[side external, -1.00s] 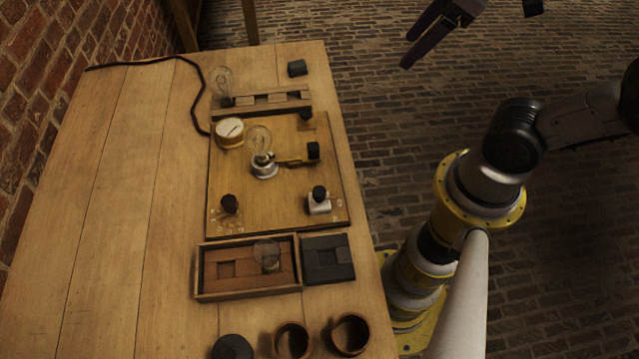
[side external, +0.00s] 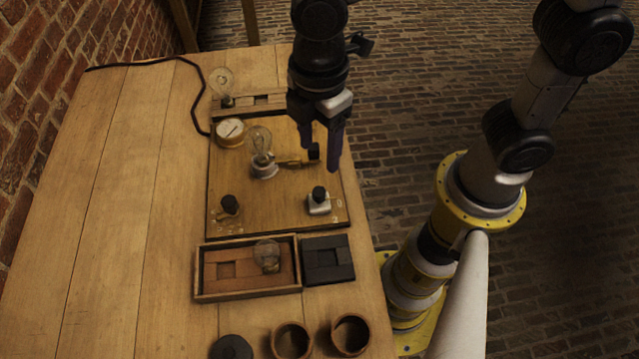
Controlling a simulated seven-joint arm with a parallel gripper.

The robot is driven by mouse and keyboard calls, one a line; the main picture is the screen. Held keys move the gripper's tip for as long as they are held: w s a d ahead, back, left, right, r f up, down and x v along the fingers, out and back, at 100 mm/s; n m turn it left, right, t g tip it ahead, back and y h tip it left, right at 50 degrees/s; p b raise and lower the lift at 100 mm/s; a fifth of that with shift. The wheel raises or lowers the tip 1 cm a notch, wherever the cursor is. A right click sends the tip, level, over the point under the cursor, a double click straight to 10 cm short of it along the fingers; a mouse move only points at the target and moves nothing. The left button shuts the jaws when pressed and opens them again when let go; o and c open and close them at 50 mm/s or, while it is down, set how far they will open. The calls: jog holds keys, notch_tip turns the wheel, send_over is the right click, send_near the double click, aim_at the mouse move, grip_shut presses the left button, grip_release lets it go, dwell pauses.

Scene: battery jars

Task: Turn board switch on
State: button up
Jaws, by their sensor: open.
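A wooden board (side external: 268,208) lies on the table. Its switch looks like a brass lever (side external: 289,161) lying low and pointing right from beside the bulb holder, with a black block-shaped handle (side external: 313,152) at its right end. My gripper (side external: 320,160) is open, pointing down over the board's right edge. Its two dark fingers appear on either side of the handle or just above it; the left finger partly covers that area. I cannot tell whether they touch the handle. A clear bulb (side external: 259,140) stands in a holder on the board and looks unlit.
A round gauge (side external: 230,131) sits at the board's upper left. In front are a wooden tray (side external: 207,290) with a bulb and a dark box (side external: 328,260). The table's left side is clear.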

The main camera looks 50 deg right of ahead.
aim_at(320, 191)
notch_tip(320, 191, down, 12)
jog(key=shift+r, duration=0.15)
dwell(0.3)
grip_shut()
